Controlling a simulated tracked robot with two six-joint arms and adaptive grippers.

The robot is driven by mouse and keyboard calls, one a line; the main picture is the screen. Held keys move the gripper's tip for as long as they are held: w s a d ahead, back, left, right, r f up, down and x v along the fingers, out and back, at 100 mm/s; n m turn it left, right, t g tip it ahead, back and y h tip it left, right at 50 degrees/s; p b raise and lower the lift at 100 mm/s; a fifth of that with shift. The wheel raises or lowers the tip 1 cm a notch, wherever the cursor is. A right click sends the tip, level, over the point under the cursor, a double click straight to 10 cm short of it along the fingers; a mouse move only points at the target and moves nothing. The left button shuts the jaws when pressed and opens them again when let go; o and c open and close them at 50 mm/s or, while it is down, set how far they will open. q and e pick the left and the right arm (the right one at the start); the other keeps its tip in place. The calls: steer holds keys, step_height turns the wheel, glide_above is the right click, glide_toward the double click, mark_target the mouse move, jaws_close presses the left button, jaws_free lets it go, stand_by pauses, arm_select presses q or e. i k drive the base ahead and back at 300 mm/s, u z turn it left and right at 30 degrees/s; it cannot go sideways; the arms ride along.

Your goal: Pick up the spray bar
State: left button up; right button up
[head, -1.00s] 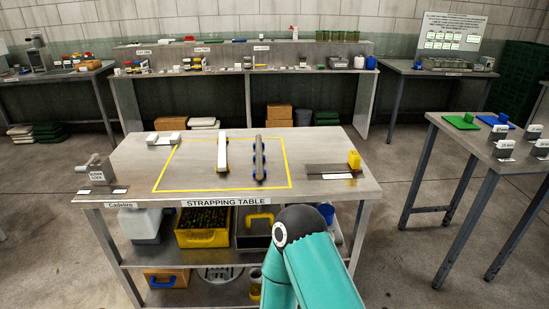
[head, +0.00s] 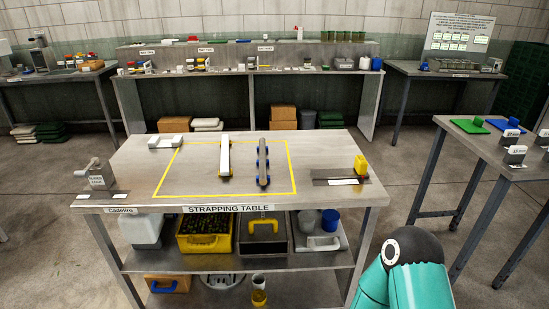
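Two long bars lie side by side inside a yellow outline on the steel strapping table (head: 130,178). One is a white bar (head: 225,158) with dark and yellowish bits at its near end. The other is a grey bar (head: 263,163) with blue pieces along it. I cannot tell for sure which of them is the spray bar. A teal link of my arm with a black round joint shows at the bottom right, in front of the table and apart from both bars. Neither of my grippers is in view.
A lever device (head: 98,174) stands at the table's left edge and a yellow block (head: 361,165) at its right. A white item (head: 166,142) lies at the back left. Another table (head: 462,147) stands to the right. Bare tabletop surrounds the bars.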

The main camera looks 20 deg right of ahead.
mark_target(263, 178)
steer(key=i, duration=0.9)
